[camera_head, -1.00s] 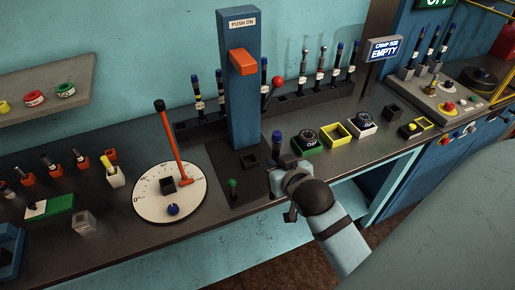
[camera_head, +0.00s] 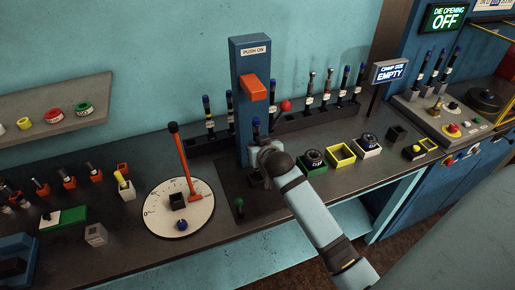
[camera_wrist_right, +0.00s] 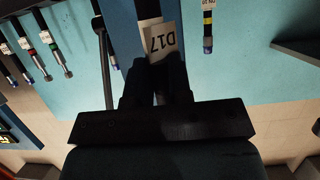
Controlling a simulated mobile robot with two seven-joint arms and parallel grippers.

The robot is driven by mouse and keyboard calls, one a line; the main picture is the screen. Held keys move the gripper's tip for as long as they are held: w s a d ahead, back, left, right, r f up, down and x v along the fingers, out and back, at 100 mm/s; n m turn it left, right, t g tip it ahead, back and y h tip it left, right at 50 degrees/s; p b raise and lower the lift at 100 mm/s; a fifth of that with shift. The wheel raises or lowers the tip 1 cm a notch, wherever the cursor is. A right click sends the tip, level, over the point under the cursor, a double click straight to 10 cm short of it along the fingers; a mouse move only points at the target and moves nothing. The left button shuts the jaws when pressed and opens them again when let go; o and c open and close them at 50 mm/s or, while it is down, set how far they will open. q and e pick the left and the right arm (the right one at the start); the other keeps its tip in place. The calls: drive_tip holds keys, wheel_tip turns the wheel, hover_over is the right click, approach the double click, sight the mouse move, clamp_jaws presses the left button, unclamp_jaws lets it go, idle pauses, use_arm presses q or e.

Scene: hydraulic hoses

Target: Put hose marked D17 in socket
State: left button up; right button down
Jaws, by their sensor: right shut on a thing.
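My right gripper (camera_head: 258,148) is shut on a dark hose with a blue end (camera_head: 256,124), in front of the blue PUSH ON post. In the right wrist view a white tag reading D17 (camera_wrist_right: 161,42) shows just beyond the fingers (camera_wrist_right: 157,85), upside down in that picture. The hose looks roughly upright. A small dark socket block (camera_head: 257,180) on the post's base plate is mostly hidden by my gripper and arm. I cannot tell whether the hose's lower end touches it. My left gripper is not in view.
The blue post (camera_head: 249,62) carries an orange block (camera_head: 254,90). Several hoses stand in a rack (camera_head: 318,120) behind it. A round dial (camera_head: 160,213) with a red lever lies left; a yellow square frame (camera_head: 341,154) and round dies lie right.

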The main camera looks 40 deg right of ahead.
wheel_tip(320, 180, down, 2)
drive_tip(key=shift+f, duration=0.1)
drive_tip(key=c, duration=1)
unclamp_jaws()
drive_tip(key=shift+c, duration=0.2)
